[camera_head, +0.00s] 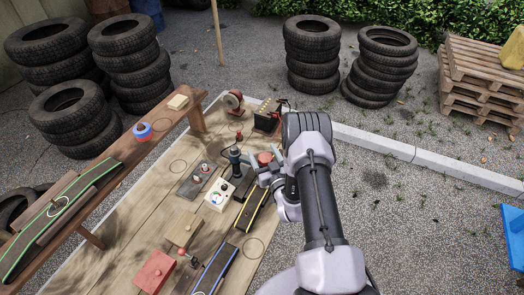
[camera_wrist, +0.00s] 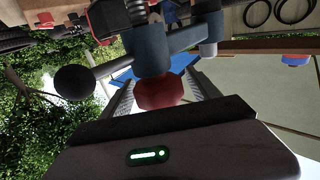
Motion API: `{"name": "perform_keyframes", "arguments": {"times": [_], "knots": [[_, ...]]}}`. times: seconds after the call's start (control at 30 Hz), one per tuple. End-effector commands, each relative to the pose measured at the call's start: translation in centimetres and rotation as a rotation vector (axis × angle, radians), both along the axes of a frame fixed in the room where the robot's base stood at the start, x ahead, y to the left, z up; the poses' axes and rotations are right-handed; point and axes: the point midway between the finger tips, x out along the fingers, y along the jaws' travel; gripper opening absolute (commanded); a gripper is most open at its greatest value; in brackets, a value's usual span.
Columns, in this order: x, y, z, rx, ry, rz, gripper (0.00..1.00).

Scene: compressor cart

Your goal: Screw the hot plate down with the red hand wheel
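The red hand wheel (camera_head: 265,158) is at the right side of the bench, close to a dark upright tool with a lever. In the wrist view the red wheel (camera_wrist: 158,93) sits between my two fingers, partly behind a grey-blue cylinder with a black ball-ended lever (camera_wrist: 75,82). My gripper (camera_head: 262,170) reaches in from the right; in the wrist view its fingers (camera_wrist: 160,85) flank the wheel. I cannot tell whether they press on it. I cannot pick out the hot plate for certain; the area under the wheel is hidden.
A white box with a dial (camera_head: 217,196) and a dark plate with round knobs (camera_head: 195,180) are left of my gripper. A red block (camera_head: 154,271) and a tan block (camera_head: 183,229) lie nearer. Tyre stacks (camera_head: 312,52) and pallets (camera_head: 481,75) stand behind. Paving at right is mostly clear.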

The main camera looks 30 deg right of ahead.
Motion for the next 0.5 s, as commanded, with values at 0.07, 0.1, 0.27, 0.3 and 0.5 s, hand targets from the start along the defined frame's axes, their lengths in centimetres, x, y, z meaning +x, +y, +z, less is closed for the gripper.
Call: {"name": "perform_keyframes", "arguments": {"times": [0.07, 0.1, 0.27, 0.3, 0.5], "knots": [[0.01, 0.0, 0.01, 0.0, 0.0, 0.0, 0.57], [0.02, 0.01, 0.02, 0.0, 0.0, 0.0, 0.49], [0.03, 0.01, 0.03, 0.0, 0.0, 0.0, 0.18], [0.03, 0.01, 0.03, 0.0, 0.0, 0.0, 0.1], [0.07, 0.04, 0.0, 0.0, -0.002, -0.011, 0.08]]}}
